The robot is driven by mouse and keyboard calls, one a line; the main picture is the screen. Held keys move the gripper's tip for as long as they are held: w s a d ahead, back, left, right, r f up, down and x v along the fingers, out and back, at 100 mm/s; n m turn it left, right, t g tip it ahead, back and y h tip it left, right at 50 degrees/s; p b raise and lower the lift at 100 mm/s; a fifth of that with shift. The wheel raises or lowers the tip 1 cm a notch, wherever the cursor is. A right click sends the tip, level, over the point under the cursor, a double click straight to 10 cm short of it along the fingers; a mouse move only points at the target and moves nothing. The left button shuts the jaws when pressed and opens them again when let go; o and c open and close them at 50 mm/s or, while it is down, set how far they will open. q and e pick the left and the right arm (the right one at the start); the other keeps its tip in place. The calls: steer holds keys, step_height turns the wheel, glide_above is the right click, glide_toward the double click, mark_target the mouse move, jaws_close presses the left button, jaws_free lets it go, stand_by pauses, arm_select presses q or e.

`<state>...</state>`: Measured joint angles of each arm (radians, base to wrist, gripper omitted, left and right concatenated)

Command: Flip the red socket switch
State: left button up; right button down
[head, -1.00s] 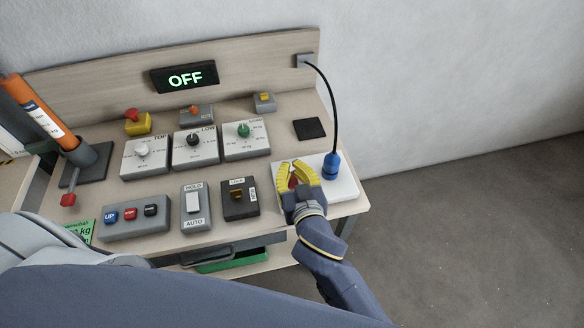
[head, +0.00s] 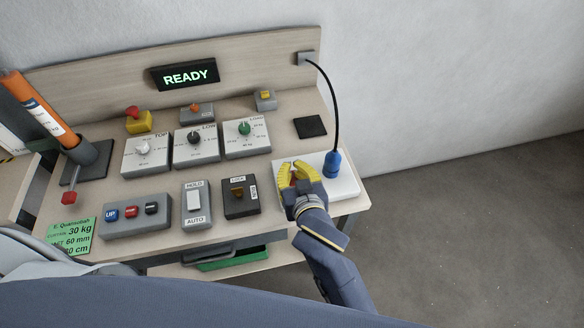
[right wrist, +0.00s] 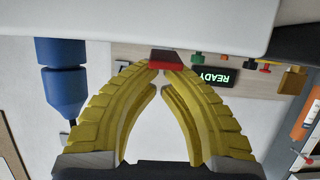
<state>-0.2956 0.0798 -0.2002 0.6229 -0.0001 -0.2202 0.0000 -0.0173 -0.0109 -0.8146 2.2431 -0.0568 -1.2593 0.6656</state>
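The red socket switch (head: 293,180) sits on the white socket plate (head: 345,186) at the bench's right front corner. In the head view it is mostly hidden by my right gripper (head: 297,168). In the right wrist view the red switch (right wrist: 166,61) shows just beyond the fingertips. The yellow fingers of my right gripper (right wrist: 160,72) meet or nearly meet at the tips, with nothing held between them. The tips are at the switch; I cannot tell whether they touch it. The display (head: 185,75) reads READY. My left gripper is not in view.
A blue plug (head: 332,164) with a black cable stands on the plate right beside my right gripper. A dark lock switch box (head: 240,197) is to its left. Dial boxes and a button box (head: 137,215) fill the bench further left. The floor at right is clear.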

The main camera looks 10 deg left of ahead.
steer(key=shift+s+d, duration=0.2)
steer(key=shift+s, duration=0.25)
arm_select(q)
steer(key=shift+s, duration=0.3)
arm_select(e)
steer(key=shift+v, duration=3.8)
